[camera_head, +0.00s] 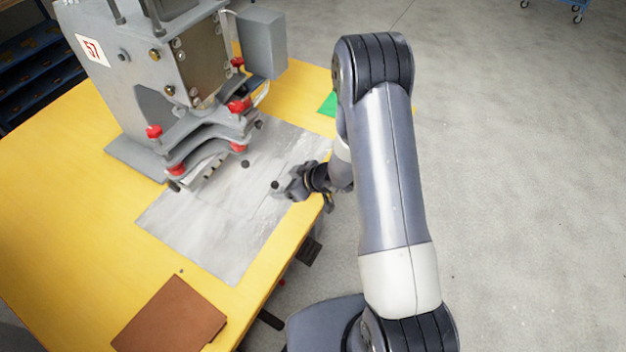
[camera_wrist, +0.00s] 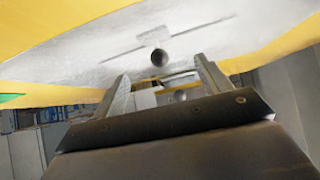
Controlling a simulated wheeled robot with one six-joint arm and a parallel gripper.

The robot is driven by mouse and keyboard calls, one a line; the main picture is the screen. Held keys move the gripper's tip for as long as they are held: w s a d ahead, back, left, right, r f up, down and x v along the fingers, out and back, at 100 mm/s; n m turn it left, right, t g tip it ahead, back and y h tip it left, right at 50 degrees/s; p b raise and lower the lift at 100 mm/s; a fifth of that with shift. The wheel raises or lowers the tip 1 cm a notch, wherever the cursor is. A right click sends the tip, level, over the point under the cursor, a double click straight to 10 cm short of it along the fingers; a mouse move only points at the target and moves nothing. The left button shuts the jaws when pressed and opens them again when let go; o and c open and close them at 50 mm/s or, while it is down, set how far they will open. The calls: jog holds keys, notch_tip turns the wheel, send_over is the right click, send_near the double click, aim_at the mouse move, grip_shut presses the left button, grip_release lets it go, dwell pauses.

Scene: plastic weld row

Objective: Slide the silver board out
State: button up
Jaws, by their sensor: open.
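The silver board (camera_head: 225,235) is a flat metallic sheet on the yellow table, lying partly under the grey welding machine (camera_head: 185,75). Small dark round spots show on it. My gripper (camera_head: 280,186) is at the board's right edge, low over it and near one dark spot. In the wrist view the board (camera_wrist: 100,50) fills the upper part, with a dark round spot (camera_wrist: 159,57) just ahead of my gripper (camera_wrist: 158,85). The two fingers are apart. I cannot tell whether they touch the board.
The yellow table (camera_head: 60,230) carries a brown square piece (camera_head: 172,318) at the front and a green piece (camera_head: 328,105) behind my arm. Red knobs (camera_head: 239,105) stick out from the machine. Open concrete floor (camera_head: 530,180) lies to the right.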

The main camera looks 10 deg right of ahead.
aim_at(278, 185)
jog(key=shift+b+x, duration=1.2)
jog(key=shift+x, duration=2.05)
jog(key=c, duration=1.5)
jog(key=shift+d, duration=0.1)
jog(key=shift+s+d+m+b, duration=0.3)
jog(key=shift+s+d+b, duration=0.5)
jog(key=shift+s, duration=0.2)
jog(key=shift+s+d+m+t+h+b, duration=0.35)
jog(key=shift+s+d+b, duration=0.4)
jog(key=shift+s, duration=0.25)
jog(key=shift+d, duration=0.1)
